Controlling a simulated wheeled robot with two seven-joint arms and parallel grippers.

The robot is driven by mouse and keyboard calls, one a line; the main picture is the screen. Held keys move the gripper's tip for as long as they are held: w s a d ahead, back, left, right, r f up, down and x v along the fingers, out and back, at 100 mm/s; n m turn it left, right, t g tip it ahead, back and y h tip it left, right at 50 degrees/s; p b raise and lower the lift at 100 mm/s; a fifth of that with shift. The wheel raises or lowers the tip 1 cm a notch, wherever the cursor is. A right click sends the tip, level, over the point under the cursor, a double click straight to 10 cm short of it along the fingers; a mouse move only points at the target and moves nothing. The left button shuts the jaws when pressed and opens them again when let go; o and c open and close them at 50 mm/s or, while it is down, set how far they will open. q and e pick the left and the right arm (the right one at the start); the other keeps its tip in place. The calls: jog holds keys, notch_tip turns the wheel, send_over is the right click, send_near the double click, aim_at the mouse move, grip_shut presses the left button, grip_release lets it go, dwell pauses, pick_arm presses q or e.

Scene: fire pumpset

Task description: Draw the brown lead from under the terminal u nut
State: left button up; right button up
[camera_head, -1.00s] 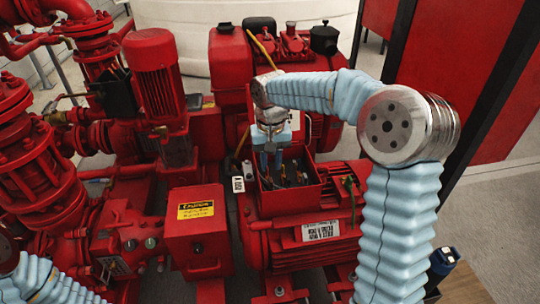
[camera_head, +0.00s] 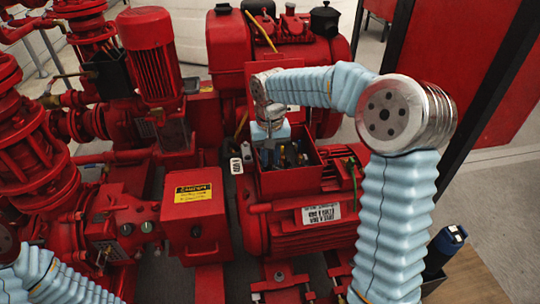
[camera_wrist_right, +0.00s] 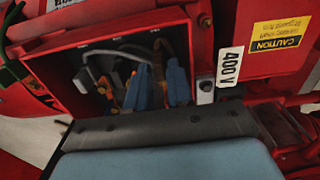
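The open red terminal box (camera_head: 311,180) sits on top of the red motor; its inside also shows in the right wrist view (camera_wrist_right: 62,68). My right gripper (camera_head: 268,157) reaches down into the box from its far side. In the right wrist view its two blue fingers (camera_wrist_right: 157,92) are apart, with a gap between them. A brown lead (camera_wrist_right: 164,48) curves down towards that gap, beside a grey lead (camera_wrist_right: 95,72). Whether the fingers touch the brown lead cannot be told. The terminal u nut is not clear to see. My left gripper is out of view.
A 400V label (camera_wrist_right: 230,67) and a red cover with a yellow caution sticker (camera_wrist_right: 279,34) lie beside the box. The box walls stand close around the fingers. A green-yellow lead (camera_head: 353,172) rises outside the box. Red pumps and pipes fill the left side.

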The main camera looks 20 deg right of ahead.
grip_shut()
jog(key=shift+s, duration=0.1)
jog(key=shift+s+a+b, duration=0.15)
jog(key=shift+s+b, duration=0.15)
jog(key=shift+s, duration=0.3)
jog(key=shift+s+a+b, duration=0.15)
jog(key=shift+s+b, duration=0.1)
jog(key=shift+s, duration=0.3)
notch_tip(320, 180, up, 10)
jog(key=p, duration=0.4)
jog(key=shift+p, duration=0.35)
